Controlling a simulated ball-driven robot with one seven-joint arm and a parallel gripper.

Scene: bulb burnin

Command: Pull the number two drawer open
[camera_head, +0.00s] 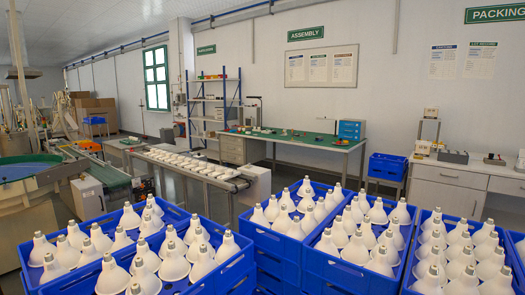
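My gripper is not in view. A white bench at the right has a drawer front (450,177) near its top and a larger front (447,198) below it. Another drawer front (507,186) is further right. They look shut. A pale drawer cabinet (232,150) stands under the green-topped assembly bench (330,141), and its drawers also look shut. No number is readable on any drawer, so I cannot tell which is number two. Blue crates hide the lower part of the white bench.
Blue crates (345,272) full of white bulbs fill the foreground and block the way. A conveyor (195,168) carrying bulbs stands at left centre. A blue bin (387,166) sits between the benches. Some grey floor shows between the conveyor and the assembly bench.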

